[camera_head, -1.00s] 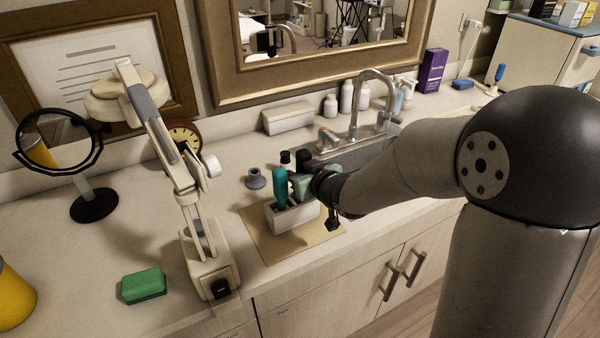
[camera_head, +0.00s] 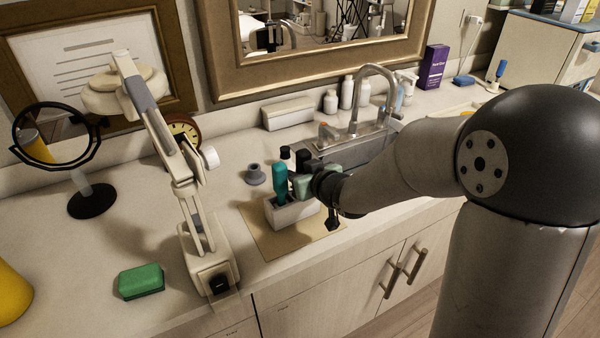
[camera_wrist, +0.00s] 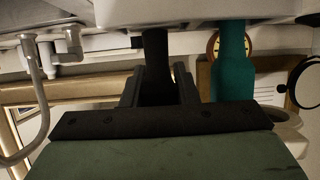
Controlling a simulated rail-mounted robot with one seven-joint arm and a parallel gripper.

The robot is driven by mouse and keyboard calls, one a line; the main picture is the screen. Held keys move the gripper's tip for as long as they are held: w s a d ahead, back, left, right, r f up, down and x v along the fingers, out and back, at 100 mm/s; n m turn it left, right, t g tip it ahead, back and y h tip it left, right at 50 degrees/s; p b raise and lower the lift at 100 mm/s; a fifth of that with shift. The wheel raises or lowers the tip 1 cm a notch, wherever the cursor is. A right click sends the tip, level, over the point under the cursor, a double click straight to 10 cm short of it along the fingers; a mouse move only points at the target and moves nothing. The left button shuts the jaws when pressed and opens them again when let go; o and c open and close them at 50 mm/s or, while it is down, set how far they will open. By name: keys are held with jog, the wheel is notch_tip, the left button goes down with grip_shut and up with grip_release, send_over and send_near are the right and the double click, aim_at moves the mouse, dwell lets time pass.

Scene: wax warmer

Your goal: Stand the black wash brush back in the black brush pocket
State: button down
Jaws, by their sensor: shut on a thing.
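My gripper (camera_head: 302,184) is just above the pale brush caddy (camera_head: 292,213) in the head view. It is shut on the black wash brush (camera_wrist: 155,55), whose dark upper end (camera_head: 303,158) rises above the jaws. In the wrist view, which looks upside down, the brush runs from the jaws to the edge of the pale caddy (camera_wrist: 190,12). I cannot tell how deep it sits or whether it is inside the black pocket, which is hidden. A teal brush (camera_head: 280,182) stands upright in the caddy beside my gripper; it also shows in the wrist view (camera_wrist: 232,70).
The caddy stands on a tan mat (camera_head: 262,237). A grey holder (camera_head: 255,174) and a black-capped item (camera_head: 285,154) are behind it. The tap (camera_head: 358,100) and sink are behind right. A lamp (camera_head: 208,255) and green sponge (camera_head: 141,280) are left.

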jog(key=shift+f+b, duration=0.7)
jog(key=shift+f, duration=0.05)
dwell(0.3)
jog(key=c, duration=1.1)
grip_release()
jog(key=shift+o, duration=0.2)
jog(key=shift+s+r, duration=0.1)
jog(key=shift+r, duration=0.05)
jog(key=p+v, duration=0.4)
jog(key=v, duration=0.3)
jog(key=shift+s+d, duration=0.2)
jog(key=shift+s, duration=0.1)
jog(key=shift+r, duration=0.1)
